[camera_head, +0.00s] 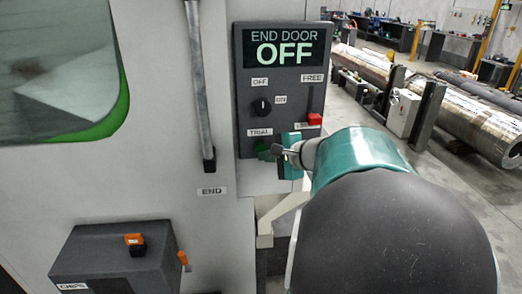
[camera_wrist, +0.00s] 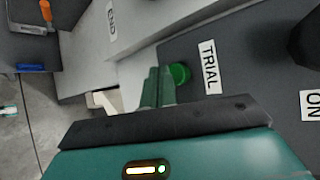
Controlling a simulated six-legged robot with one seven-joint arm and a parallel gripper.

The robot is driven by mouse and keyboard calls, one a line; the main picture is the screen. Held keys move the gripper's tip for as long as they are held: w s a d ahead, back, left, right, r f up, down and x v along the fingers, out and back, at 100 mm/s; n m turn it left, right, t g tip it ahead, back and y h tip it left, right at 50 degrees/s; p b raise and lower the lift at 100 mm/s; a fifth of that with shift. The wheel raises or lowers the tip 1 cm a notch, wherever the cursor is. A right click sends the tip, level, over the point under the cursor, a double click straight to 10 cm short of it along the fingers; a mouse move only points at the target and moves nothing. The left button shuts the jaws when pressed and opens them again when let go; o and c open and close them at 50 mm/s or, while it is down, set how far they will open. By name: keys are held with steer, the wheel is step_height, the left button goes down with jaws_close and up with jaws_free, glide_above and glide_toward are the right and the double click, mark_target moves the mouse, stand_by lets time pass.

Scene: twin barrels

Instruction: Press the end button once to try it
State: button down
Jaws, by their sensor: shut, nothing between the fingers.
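A dark grey control panel (camera_head: 246,105) with a display reading END DOOR OFF is on the pale machine wall. The green button (camera_head: 263,149) is low on the panel under the TRIAL label; in the wrist view the button (camera_wrist: 180,73) is beside that label. My gripper (camera_head: 279,150) is shut and empty, its tip just right of the button in the head view. In the wrist view the closed green fingers (camera_wrist: 157,85) are just left of the button and partly overlap its edge. I cannot tell whether they touch it.
Above the button are a black OFF/ON knob (camera_head: 262,106) and a red lever (camera_head: 314,119) under FREE. A vertical handle bar (camera_head: 200,80) is left of the panel. A dark box (camera_head: 115,262) with an orange switch is lower left.

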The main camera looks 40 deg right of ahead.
steer(key=shift+w+d, duration=0.25)
steer(key=shift+w, duration=0.05)
steer(key=shift+w+d, duration=0.3)
steer(key=shift+w, duration=0.25)
stand_by(1.0)
stand_by(0.3)
steer(key=shift+s+a, duration=0.55)
steer(key=shift+s, duration=0.3)
steer(key=s+a, duration=0.2)
steer(key=s, duration=0.2)
steer(key=shift+s+a, duration=0.1)
steer(key=shift+a, duration=0.3)
stand_by(0.5)
